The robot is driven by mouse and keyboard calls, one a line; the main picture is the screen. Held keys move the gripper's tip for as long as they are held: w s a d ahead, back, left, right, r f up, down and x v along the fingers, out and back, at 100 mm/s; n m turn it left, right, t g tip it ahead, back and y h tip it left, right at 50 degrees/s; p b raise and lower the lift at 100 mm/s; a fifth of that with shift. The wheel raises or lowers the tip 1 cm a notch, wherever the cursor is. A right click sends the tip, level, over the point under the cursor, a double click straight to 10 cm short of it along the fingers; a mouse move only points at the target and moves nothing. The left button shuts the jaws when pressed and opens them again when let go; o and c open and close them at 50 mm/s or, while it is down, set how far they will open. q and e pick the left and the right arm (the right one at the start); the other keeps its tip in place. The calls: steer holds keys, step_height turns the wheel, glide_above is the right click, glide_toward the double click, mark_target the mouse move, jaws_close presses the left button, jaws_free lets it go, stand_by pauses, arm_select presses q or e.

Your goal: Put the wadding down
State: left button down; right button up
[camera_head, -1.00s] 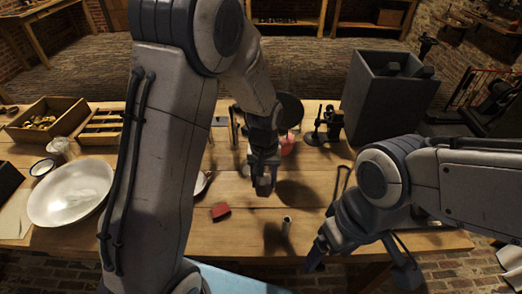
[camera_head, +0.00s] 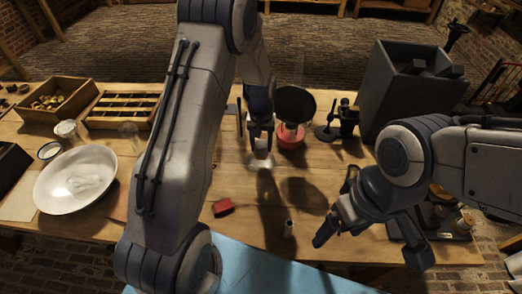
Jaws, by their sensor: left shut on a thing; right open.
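My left gripper (camera_head: 261,140) is above the middle of the table, shut on a small whitish piece (camera_head: 262,153) that looks like the wadding. The fingers hide part of it. A pale round patch shows just below it; I cannot tell whether the piece touches anything there. My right gripper (camera_head: 325,232) is open, low over the table's front right, to the right of a small upright pale cylinder (camera_head: 288,229).
A red block (camera_head: 222,207) lies in front of my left gripper. A red round item (camera_head: 291,138) and a dark stand (camera_head: 328,132) are behind it.

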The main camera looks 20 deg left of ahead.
mark_target(261, 153)
arm_select(q)
step_height(261, 153, down, 4)
steer(key=shift+w+a+r+p, duration=0.1)
steer(key=shift+r+p, duration=0.05)
steer(key=shift+p, duration=0.3)
steer(key=shift+f, duration=0.25)
steer(key=shift+f, duration=0.2)
steer(key=shift+c, duration=1.5)
jaws_free()
steer(key=shift+r, duration=0.1)
